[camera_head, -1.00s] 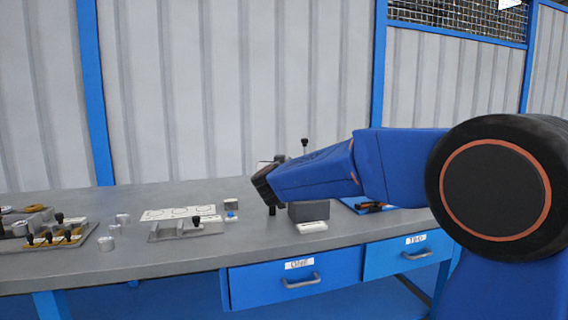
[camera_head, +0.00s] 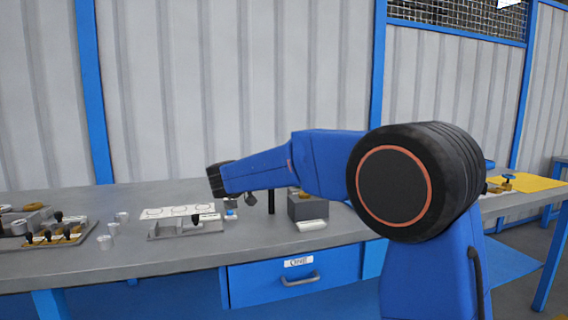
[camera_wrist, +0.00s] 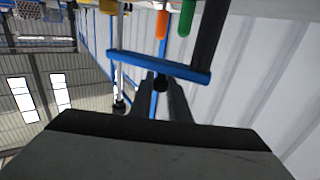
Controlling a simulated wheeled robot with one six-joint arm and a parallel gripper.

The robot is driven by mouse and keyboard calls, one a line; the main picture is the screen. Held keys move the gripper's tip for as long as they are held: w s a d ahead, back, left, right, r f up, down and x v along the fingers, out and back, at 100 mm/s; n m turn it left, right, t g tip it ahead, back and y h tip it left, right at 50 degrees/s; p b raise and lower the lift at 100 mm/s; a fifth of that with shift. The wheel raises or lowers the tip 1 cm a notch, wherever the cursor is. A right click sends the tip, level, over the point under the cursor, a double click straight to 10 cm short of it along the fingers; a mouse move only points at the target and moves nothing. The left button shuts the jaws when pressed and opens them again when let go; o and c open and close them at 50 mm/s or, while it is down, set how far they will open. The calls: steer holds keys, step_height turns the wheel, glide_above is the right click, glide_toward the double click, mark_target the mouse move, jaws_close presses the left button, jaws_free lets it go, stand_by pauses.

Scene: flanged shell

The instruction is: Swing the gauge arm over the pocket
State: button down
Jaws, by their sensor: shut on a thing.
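In the wrist view my gripper (camera_wrist: 161,84) is shut on a small black knob (camera_wrist: 160,83) at the blue gauge arm (camera_wrist: 130,60). The gauge arm is a flat bar crossing the picture, its right end meeting a dark post (camera_wrist: 207,40). In the head view that post (camera_head: 271,201) stands upright on the bench, left of a grey block (camera_head: 306,207). My own arm passes in front and hides the bar and most of my gripper there. I cannot make out the pocket.
A thin silver rod with a black knob (camera_wrist: 119,105) stands near the bar in the wrist view. On the bench (camera_head: 170,260) are a grey fixture plate (camera_head: 185,230), a white marked sheet (camera_head: 180,211), small metal cups (camera_head: 113,228) and a tray of knobbed parts (camera_head: 55,235).

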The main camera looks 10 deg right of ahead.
steer(key=shift+r, duration=0.1)
steer(key=c, duration=1.7)
jaws_free()
steer(key=shift+o, duration=0.2)
steer(key=v, duration=1.7)
steer(key=shift+a, duration=0.25)
steer(key=shift+s, duration=0.1)
